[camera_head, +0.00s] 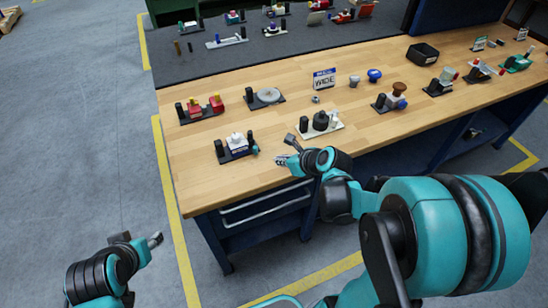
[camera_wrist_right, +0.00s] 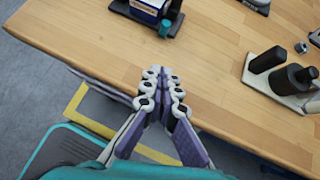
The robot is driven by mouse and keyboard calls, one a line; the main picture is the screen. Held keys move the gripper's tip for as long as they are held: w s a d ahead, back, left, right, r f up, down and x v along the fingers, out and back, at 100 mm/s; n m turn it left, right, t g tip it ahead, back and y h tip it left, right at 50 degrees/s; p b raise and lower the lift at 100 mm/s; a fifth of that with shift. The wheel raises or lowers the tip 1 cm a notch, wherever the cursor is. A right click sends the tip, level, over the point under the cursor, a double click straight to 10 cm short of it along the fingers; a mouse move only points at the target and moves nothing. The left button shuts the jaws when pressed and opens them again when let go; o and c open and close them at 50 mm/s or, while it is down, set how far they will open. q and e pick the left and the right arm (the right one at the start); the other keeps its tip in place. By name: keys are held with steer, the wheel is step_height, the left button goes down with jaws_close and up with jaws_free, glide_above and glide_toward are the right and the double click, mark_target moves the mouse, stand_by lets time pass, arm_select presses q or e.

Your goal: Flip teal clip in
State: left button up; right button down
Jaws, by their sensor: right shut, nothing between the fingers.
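A small teal clip (camera_head: 255,149) sits on the right side of a dark-based fixture (camera_head: 226,158) with a white top and black posts, near the table's front left. In the right wrist view the teal clip (camera_wrist_right: 165,28) shows at the top, beside the fixture's blue and white block (camera_wrist_right: 150,8). My right gripper (camera_head: 280,160) is shut and empty over the table's front edge, to the right of the clip and apart from it. Its fingertips (camera_wrist_right: 162,75) are together in the wrist view. My left gripper (camera_head: 150,241) is over the floor at lower left, far from the table; its jaw state is unclear.
A white-based fixture with black cylinders (camera_head: 320,123) stands just behind and right of my right gripper. A red fixture (camera_head: 200,107) and a grey disc fixture (camera_head: 265,97) stand farther back. Bare wooden tabletop (camera_head: 200,180) lies left and in front of the clip's fixture.

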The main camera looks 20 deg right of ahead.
mark_target(257, 152)
steer(key=b+x, duration=0.3)
steer(key=x, duration=0.6)
steer(key=shift+f, duration=0.2)
steer(key=shift+w+a+r+b, duration=0.1)
steer(key=shift+w+a+b, duration=0.1)
steer(key=shift+w, duration=0.4)
steer(key=shift+w+a+r+b, duration=0.1)
steer(key=shift+w+b, duration=0.05)
steer(key=shift+w, duration=0.45)
steer(key=shift+w+a+r, duration=0.1)
steer(key=shift+w+a, duration=0.1)
steer(key=shift+w, duration=0.4)
steer(key=shift+w, duration=1.05)
steer(key=shift+s, duration=0.15)
